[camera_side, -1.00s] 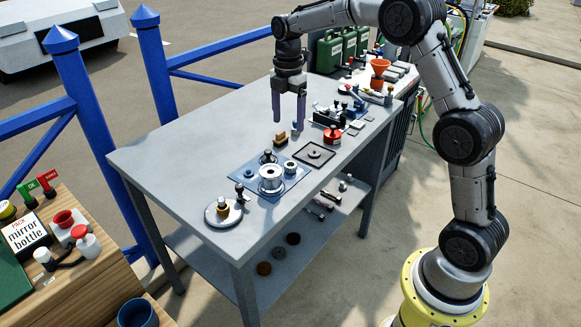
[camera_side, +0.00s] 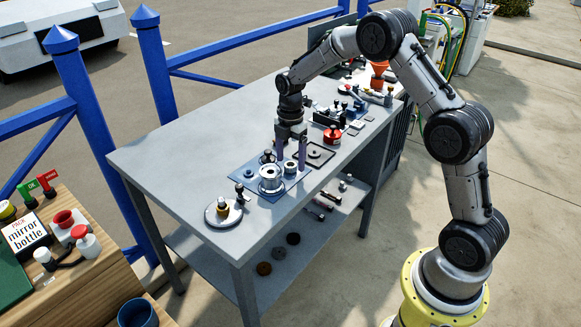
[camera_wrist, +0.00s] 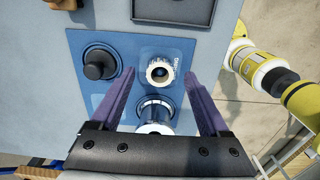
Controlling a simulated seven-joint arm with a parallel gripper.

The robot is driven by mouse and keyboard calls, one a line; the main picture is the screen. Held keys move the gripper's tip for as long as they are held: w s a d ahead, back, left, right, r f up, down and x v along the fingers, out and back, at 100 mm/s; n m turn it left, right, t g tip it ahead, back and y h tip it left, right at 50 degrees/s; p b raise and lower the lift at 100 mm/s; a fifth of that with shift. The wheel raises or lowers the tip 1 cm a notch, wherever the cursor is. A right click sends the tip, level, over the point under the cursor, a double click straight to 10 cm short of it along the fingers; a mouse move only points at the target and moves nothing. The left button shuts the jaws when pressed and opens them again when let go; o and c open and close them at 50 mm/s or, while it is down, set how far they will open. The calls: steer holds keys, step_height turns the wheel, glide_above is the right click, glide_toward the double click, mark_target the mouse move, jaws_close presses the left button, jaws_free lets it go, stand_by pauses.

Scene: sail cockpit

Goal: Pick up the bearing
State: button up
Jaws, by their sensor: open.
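The bearing looks to be the small cream ring with a dark centre (camera_wrist: 160,72) on the blue mat (camera_wrist: 82,42). In the side view, the small pale ring (camera_side: 290,169) sits at the mat's right edge, partly behind my fingers. My gripper (camera_side: 291,163) is open and points down over it. In the wrist view, the purple fingers of my gripper (camera_wrist: 160,76) lie on either side of the ring with space on both sides.
A larger silver hub (camera_side: 271,180) stands close by; my gripper body partly hides it in the wrist view. A black knobbed part (camera_wrist: 99,64) is on the mat left of the ring. A shallow dark tray (camera_side: 315,155) lies beyond. The table's left part is clear.

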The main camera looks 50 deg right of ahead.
steer(key=shift+f, duration=0.5)
jaws_close()
steer(key=shift+r, duration=0.2)
steer(key=shift+r, duration=0.65)
steer(key=s+a+r, duration=0.3)
steer(key=s+r, duration=0.8)
steer(key=s, duration=0.2)
steer(key=shift+s+r, duration=0.2)
steer(key=shift+s, duration=0.15)
steer(key=shift+r, duration=0.1)
